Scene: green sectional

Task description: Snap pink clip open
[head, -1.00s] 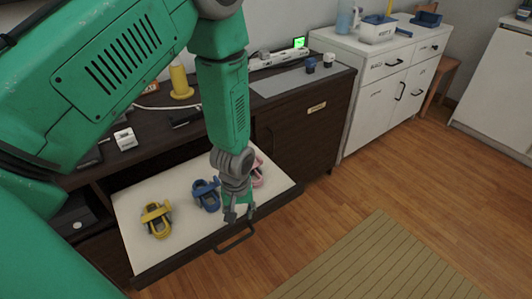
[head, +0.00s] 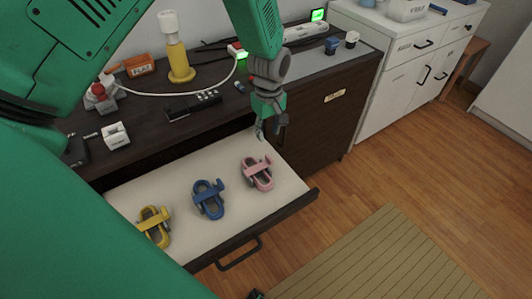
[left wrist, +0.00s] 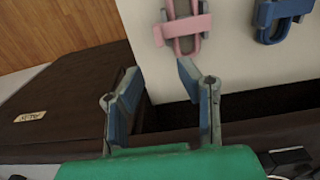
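The pink clip (head: 257,172) lies on the white bottom of the pulled-out drawer (head: 228,222), at its right end. It has an oval loop with a bar across it. It also shows at the top of the left wrist view (left wrist: 184,45). My left gripper (head: 263,133) is above the drawer's back right part, behind the pink clip and apart from it. The left wrist view shows this gripper (left wrist: 158,78) open, with nothing between its fingers. A small dark piece at the head view's bottom edge may be my right gripper; its state does not show.
A blue clip (head: 208,199) and a yellow clip (head: 153,227) lie left of the pink one. The dark cabinet top (head: 215,115) behind holds a yellow bottle (head: 178,60), a white block (head: 115,135) and a black device.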

